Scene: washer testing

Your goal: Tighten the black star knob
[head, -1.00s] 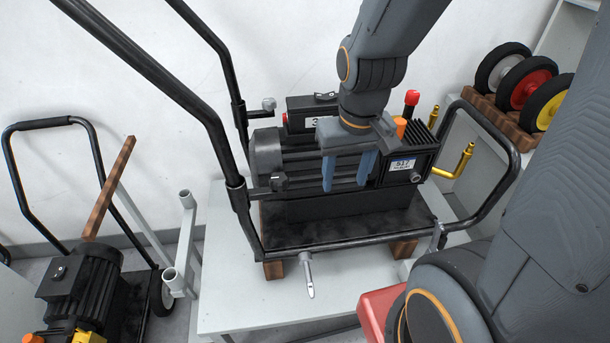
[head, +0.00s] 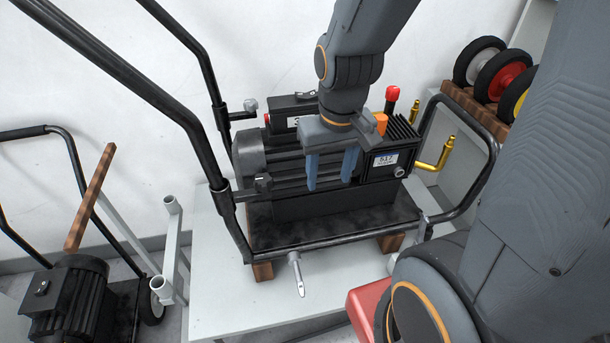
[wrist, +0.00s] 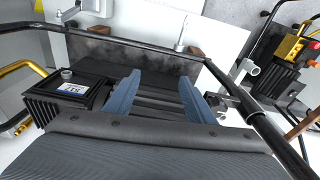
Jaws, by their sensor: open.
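A small black knob (head: 262,184) sits at the foot of the cart's near-left handle post, beside the pump's motor end; I take it for the star knob, but its lobes are too small to make out. In the wrist view a dark fitting (wrist: 224,100) shows beside the handle tube, right of my fingers. My gripper (head: 329,186) points down in front of the black pump (head: 290,208), to the right of the knob and apart from it. Its two blue fingers are open and empty. The wrist view shows the gap between them (wrist: 160,77) over the pump.
The black cart handle (head: 218,150) rises left of the gripper. A grey lever (head: 297,275) hangs at the cart's front edge. Brass pipes (head: 436,158) and wheels (head: 503,76) are at the right. The white table (head: 225,300) is bare in front.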

